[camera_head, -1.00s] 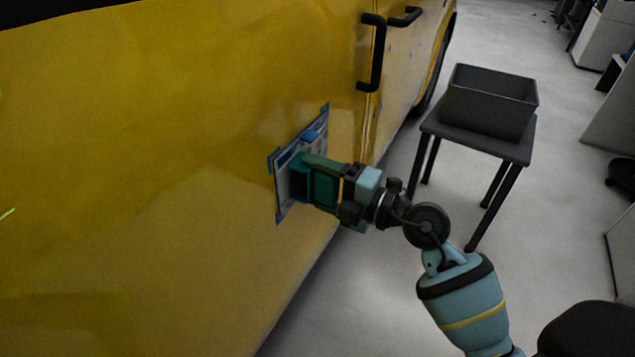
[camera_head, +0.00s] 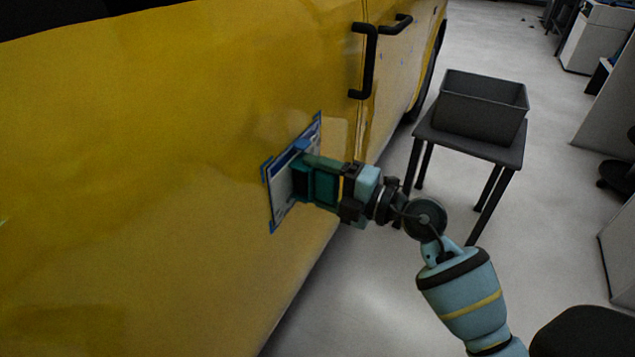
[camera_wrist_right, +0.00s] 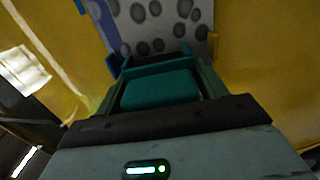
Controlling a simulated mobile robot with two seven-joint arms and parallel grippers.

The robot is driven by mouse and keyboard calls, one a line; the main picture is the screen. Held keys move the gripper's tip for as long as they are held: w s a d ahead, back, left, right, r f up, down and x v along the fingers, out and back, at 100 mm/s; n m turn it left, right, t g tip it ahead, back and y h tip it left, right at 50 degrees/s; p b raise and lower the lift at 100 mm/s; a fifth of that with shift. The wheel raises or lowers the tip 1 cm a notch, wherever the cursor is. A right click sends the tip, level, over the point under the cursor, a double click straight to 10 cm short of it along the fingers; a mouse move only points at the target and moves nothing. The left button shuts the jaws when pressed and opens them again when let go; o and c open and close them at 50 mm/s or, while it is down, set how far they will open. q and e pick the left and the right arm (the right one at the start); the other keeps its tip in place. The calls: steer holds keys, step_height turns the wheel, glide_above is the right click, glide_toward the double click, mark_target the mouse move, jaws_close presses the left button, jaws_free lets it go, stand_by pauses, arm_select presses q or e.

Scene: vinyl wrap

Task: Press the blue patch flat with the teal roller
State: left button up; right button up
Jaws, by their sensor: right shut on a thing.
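The blue patch (camera_head: 283,187) is on the yellow vehicle's side panel, with blue pieces at its corners. In the right wrist view the patch (camera_wrist_right: 160,22) shows as a pale sheet with dark round spots. My right gripper (camera_head: 330,185) is shut on the teal roller (camera_head: 314,186), which also shows in the right wrist view (camera_wrist_right: 160,88). The roller's front end is at the patch and covers part of it. I cannot tell whether it presses on the surface. My left gripper is not in view.
The yellow vehicle (camera_head: 130,170) fills the left side, with black door handles (camera_head: 368,60) above and right of the patch. A dark table (camera_head: 470,145) bearing a grey bin (camera_head: 482,105) stands at the right. The floor between is clear.

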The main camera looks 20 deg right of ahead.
steer(key=shift+w+d, duration=0.45)
steer(key=shift+d, duration=0.15)
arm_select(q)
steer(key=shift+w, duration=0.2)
arm_select(e)
steer(key=shift+w+d, duration=0.1)
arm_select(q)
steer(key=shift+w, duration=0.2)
arm_select(e)
steer(key=shift+d, duration=0.1)
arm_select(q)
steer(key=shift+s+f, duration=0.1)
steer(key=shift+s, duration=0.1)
arm_select(e)
steer(key=shift+w+d, duration=0.65)
steer(key=shift+d, duration=0.1)
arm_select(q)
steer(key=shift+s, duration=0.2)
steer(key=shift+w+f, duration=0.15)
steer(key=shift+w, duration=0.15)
arm_select(e)
steer(key=shift+w+d, duration=0.7)
steer(key=shift+d, duration=0.15)
